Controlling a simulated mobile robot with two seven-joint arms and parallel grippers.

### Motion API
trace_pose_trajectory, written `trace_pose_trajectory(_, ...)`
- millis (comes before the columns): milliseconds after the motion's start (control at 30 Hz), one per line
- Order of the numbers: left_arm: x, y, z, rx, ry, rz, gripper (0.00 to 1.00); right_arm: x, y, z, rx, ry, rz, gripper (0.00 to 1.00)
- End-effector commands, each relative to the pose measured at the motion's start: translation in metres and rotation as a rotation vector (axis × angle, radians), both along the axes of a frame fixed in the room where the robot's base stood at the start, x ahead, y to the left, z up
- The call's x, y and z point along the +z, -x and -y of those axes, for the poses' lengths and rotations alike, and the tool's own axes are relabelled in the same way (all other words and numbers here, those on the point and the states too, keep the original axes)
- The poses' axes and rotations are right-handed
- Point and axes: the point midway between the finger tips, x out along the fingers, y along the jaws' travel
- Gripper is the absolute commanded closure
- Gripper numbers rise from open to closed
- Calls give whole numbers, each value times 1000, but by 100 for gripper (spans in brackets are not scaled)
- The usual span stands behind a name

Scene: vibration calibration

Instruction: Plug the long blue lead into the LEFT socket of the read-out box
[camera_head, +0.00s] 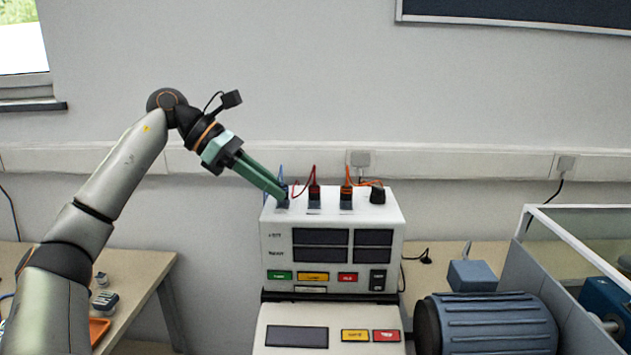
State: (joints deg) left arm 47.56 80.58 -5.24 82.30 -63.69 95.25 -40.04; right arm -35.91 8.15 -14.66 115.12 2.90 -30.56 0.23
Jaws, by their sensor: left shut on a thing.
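The read-out box (275,262) is white and stands in the middle, with dark displays and coloured buttons on its front. A row of sockets lies on its top. My left gripper (281,194) reaches in from the left and is shut on the blue lead's plug (283,203), at the leftmost socket. A thin blue lead (281,172) rises behind the fingertips. The fingers hide part of the plug, so I cannot tell how deep it sits. A red lead (314,183) and an orange lead (347,183) stand in sockets to the right. My right gripper is out of view.
A black knob (377,193) sits at the right of the box top. A second white unit (270,315) is in front. A blue-grey motor (490,322) and a clear-sided enclosure (580,230) stand at the right. A table (140,265) with small items is at the left.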

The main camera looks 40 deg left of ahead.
Motion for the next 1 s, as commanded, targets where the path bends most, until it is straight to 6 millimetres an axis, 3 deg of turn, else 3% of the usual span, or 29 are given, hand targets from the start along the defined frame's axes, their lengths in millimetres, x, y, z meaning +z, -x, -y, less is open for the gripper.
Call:
trace_pose_trajectory(467,0,0,-1,-18,2,1,100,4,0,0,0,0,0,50)
trace_pose_trajectory(500,0,0,-1,-18,2,1,72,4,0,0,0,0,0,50)
trace_pose_trajectory(700,0,0,0,-18,1,1,49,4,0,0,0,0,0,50)
trace_pose_trajectory(800,0,0,0,-18,1,1,41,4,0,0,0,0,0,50)
trace_pose_trajectory(1000,0,0,0,-18,1,1,41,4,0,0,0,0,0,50)
